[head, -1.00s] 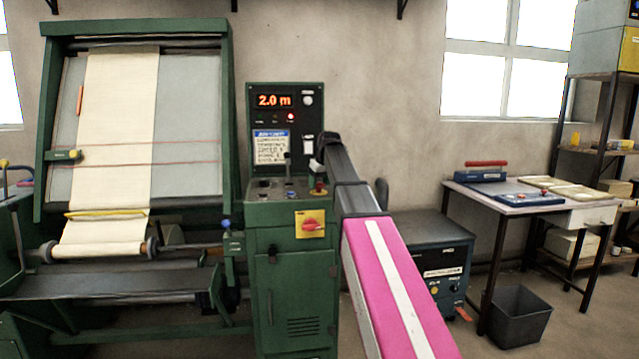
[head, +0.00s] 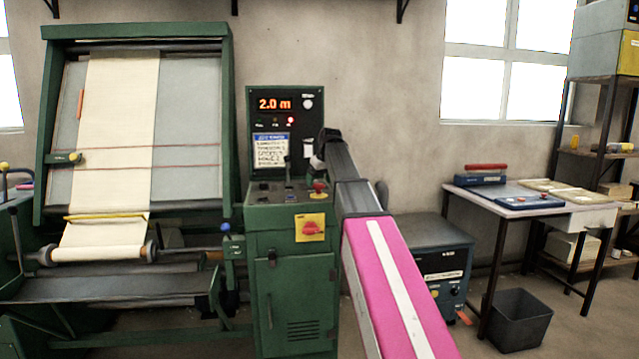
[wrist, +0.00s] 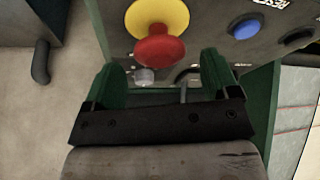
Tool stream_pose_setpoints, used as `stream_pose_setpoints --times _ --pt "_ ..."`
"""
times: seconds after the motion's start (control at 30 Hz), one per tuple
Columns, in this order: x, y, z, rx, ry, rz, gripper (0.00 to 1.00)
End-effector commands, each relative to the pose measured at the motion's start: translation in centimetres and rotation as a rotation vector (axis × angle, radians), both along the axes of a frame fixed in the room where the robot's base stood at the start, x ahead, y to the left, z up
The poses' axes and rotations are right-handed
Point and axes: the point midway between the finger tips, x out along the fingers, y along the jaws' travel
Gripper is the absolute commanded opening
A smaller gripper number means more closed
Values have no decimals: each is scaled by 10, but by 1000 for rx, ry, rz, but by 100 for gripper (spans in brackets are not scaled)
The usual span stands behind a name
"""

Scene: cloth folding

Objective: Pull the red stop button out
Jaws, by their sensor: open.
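The red stop button (head: 319,186) sits on the sloping top of the green control cabinet. In the wrist view it is a red mushroom head (wrist: 160,50) on a yellow collar (wrist: 158,15). My gripper (wrist: 163,70) is open, with one green finger on each side of the button's line. The red head lies at the gap between the fingertips, and neither finger visibly touches it. In the head view my gripper (head: 318,158) is small and dark, just above the button; its fingers are hard to make out there.
A lever (head: 287,168) stands left of the stop button. A red rotary switch (head: 311,228) on a yellow plate is on the cabinet front. The display panel (head: 290,100) rises behind.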

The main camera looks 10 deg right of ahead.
Motion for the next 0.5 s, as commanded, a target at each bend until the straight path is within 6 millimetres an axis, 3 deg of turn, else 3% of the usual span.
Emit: stream_pose_setpoints --times 0.3,0.5 --pt "-20 -8 54 1 -2 0 81" --pt "-30 -12 79 0 -1 0 81"
